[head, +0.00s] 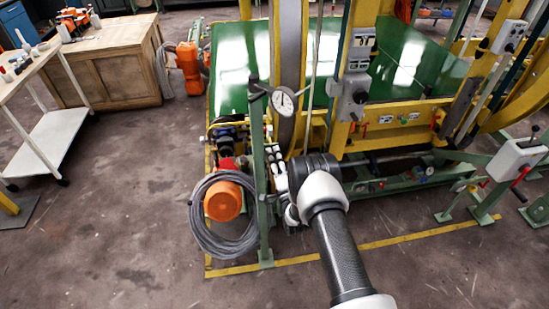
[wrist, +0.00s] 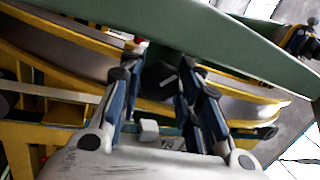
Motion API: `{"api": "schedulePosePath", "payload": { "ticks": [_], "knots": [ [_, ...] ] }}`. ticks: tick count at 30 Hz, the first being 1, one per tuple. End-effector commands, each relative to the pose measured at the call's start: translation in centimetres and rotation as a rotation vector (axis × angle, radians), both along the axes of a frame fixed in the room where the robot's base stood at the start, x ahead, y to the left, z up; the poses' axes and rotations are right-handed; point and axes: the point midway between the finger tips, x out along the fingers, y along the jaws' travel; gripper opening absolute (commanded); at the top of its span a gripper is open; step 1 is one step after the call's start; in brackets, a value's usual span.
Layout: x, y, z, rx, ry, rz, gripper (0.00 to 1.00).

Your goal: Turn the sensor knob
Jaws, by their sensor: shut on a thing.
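The knob cannot be made out in the head view.
The green post (head: 261,190) stands close to my gripper. The yellow machine frame (head: 340,125) rises behind. Bare floor is free at the left and front.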

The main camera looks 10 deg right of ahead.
Motion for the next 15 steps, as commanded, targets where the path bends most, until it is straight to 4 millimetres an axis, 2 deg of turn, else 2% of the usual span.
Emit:
{"api": "schedulePosePath", "payload": {
  "ticks": [9, 15],
  "knots": [
    [0.03, 0.0, -0.2, 0.227, -0.002, 0.057, 0.08],
    [0.02, 0.01, -0.01, 0.266, -0.001, 0.066, 0.08]
  ]
}}
